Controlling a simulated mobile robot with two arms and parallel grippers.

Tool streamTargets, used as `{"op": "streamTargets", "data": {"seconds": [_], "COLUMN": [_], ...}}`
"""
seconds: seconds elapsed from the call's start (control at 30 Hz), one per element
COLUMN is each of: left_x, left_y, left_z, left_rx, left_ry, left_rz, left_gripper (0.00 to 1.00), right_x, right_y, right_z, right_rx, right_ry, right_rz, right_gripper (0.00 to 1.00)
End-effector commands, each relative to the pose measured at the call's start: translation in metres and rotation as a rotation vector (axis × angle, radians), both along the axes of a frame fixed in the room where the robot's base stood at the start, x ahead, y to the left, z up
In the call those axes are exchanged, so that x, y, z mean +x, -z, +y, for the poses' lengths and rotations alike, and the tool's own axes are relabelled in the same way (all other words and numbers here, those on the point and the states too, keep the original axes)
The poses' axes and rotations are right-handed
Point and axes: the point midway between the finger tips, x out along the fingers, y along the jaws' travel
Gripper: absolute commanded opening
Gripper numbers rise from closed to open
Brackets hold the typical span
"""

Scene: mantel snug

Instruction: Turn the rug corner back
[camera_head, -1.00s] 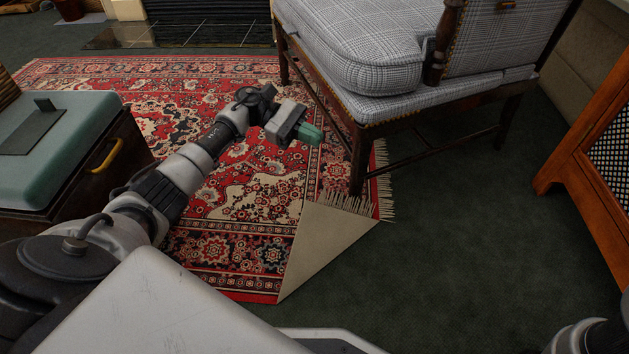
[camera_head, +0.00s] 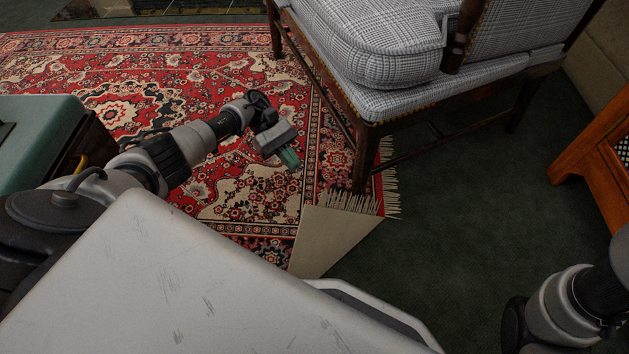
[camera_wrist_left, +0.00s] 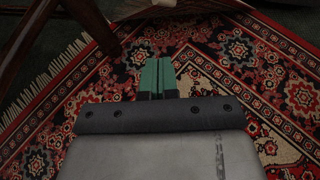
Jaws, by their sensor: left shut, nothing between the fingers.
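The red patterned rug (camera_head: 130,95) lies on the dark green carpet. Its near right corner (camera_head: 330,236) is folded over, with the beige underside up and the fringe lying near the chair leg. My left gripper (camera_head: 290,158) hangs above the rug, left of the folded corner and apart from it. Its green fingers are shut and empty; in the left wrist view the two fingers (camera_wrist_left: 158,76) lie side by side over the rug pattern. My right arm shows at the lower right, but its gripper is out of frame.
A checked armchair (camera_head: 375,45) stands over the rug's right edge, one wooden leg (camera_head: 364,160) just behind the fold. A teal-topped chest (camera_head: 40,135) is at the left. A wooden cabinet (camera_head: 590,165) is at the right. Open carpet (camera_head: 455,215) lies between.

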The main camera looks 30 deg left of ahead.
Motion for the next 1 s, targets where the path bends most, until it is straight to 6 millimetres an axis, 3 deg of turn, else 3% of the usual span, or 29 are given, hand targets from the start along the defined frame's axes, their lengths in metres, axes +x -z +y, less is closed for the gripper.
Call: {"op": "streamTargets", "data": {"seconds": [0.23, 0.43, 0.63, 1.0], "left_x": [-0.018, -0.024, -0.027, -0.028], "left_y": [0.027, 0.016, 0.011, 0.009], "left_z": [-0.048, -0.067, -0.078, -0.080], "left_rx": [-0.004, -0.001, -0.001, -0.001], "left_ry": [0.002, 0.000, -0.002, -0.002], "left_rz": [-0.001, -0.003, 0.000, 0.000], "left_gripper": [0.00, 0.00, 0.00, 0.00], "right_x": [0.000, 0.000, 0.000, 0.000], "right_y": [0.015, 0.018, 0.021, 0.021], "right_z": [0.000, 0.000, 0.000, 0.000], "right_rx": [0.000, -0.001, -0.001, -0.001], "right_ry": [0.000, 0.000, 0.000, 0.000], "right_rz": [0.000, 0.000, -0.001, -0.001], "right_gripper": [0.43, 0.43, 0.43, 0.43]}}
